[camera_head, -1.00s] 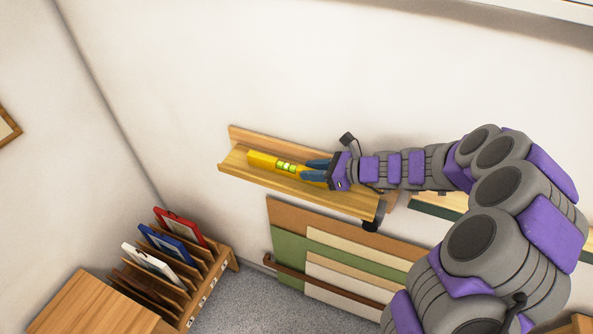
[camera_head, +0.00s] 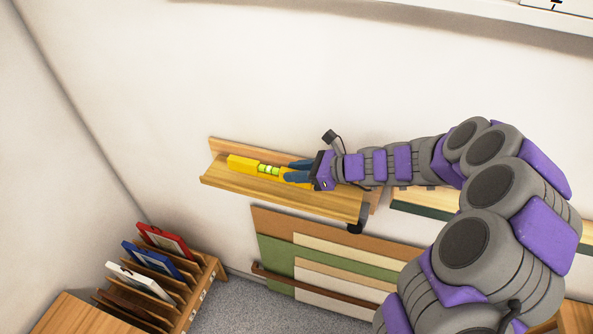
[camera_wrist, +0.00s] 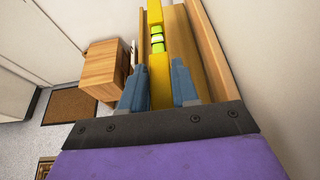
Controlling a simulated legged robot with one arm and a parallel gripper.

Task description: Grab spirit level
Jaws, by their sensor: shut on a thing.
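The spirit level (camera_head: 243,164) is a yellow bar with bright green vials, lying along the wooden wall shelf (camera_head: 225,182). My gripper (camera_head: 296,171) reaches in from the right, its blue fingers around the right end of the level. In the wrist view the level (camera_wrist: 155,62) runs lengthwise between the two fingers of my gripper (camera_wrist: 158,86). The gripper is shut on the level. The level's near end is hidden by the gripper. I cannot tell whether the level is lifted off the shelf.
A wooden rack (camera_head: 205,283) with red, blue and white frames stands on the floor at lower left. Flat boards (camera_head: 275,247) lean against the wall below the shelf. Another shelf (camera_head: 425,205) is to the right. The wall above is clear.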

